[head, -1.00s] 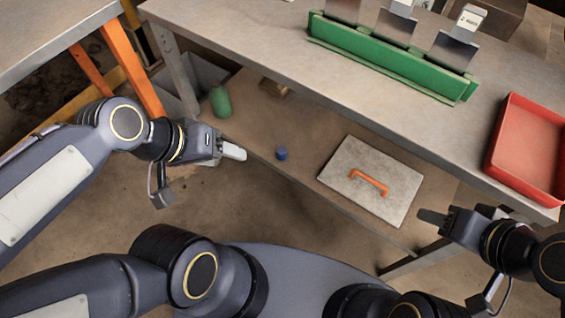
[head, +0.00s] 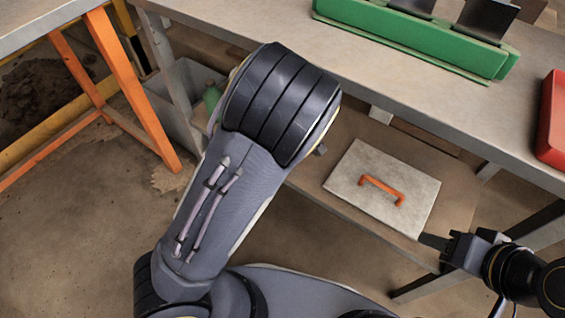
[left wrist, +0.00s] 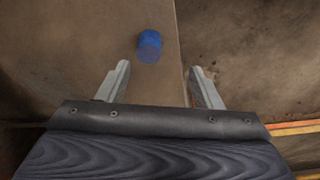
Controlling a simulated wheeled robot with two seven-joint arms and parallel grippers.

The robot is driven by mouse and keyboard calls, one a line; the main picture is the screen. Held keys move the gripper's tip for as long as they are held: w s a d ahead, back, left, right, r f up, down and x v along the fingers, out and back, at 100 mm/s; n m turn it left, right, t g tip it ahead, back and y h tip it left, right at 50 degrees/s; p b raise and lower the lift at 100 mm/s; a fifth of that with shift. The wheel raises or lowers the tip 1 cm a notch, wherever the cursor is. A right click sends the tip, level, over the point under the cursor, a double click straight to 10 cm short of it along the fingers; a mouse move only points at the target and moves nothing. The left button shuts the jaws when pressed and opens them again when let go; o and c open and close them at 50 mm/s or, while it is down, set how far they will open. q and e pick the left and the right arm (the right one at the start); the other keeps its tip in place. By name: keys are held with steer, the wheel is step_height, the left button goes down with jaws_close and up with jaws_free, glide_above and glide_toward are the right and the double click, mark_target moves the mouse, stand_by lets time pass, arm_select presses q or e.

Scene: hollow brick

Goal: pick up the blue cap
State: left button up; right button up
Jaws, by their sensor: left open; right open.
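The blue cap (left wrist: 150,46) stands on the brown lower shelf (left wrist: 208,12) in the left wrist view, a little beyond my left gripper's fingertips. My left gripper (left wrist: 158,78) is open and empty, its two fingers spread apart with the cap ahead and slightly left of the middle between them. In the head view, my left arm hides the cap and the left gripper. My right gripper (head: 440,243) is at the right of the head view, near the front edge of the lower shelf (head: 455,190), with nothing visible in it.
A grey board (head: 345,180) with an orange handle (head: 381,190) lies on the lower shelf. A green bottle (head: 212,97) stands behind my left arm. The workbench top (head: 300,40) overhangs the shelf, with a green rack (head: 410,42) and a red tray (head: 552,125) on it.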

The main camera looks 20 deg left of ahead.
arm_select(q)
steer(key=shift+t+y, duration=0.5)
steer(key=shift+y, duration=0.3)
steer(key=w+f, duration=0.1)
steer(key=w+f+b, duration=0.1)
steer(key=f, duration=0.1)
steer(key=w+f+b, duration=0.1)
steer(key=shift+d+f, duration=0.2)
steer(key=b+x, duration=0.1)
steer(key=x, duration=0.1)
steer(key=s+b+x, duration=0.1)
steer(key=b+x, duration=0.1)
steer(key=shift+a+f, duration=0.1)
steer(key=shift+f, duration=0.1)
steer(key=shift+w+a+f, duration=0.1)
steer(key=shift+f, duration=0.15)
steer(key=shift+r, duration=0.1)
steer(key=c, duration=1)
steer(key=shift+r, duration=0.1)
steer(key=shift+c, duration=0.2)
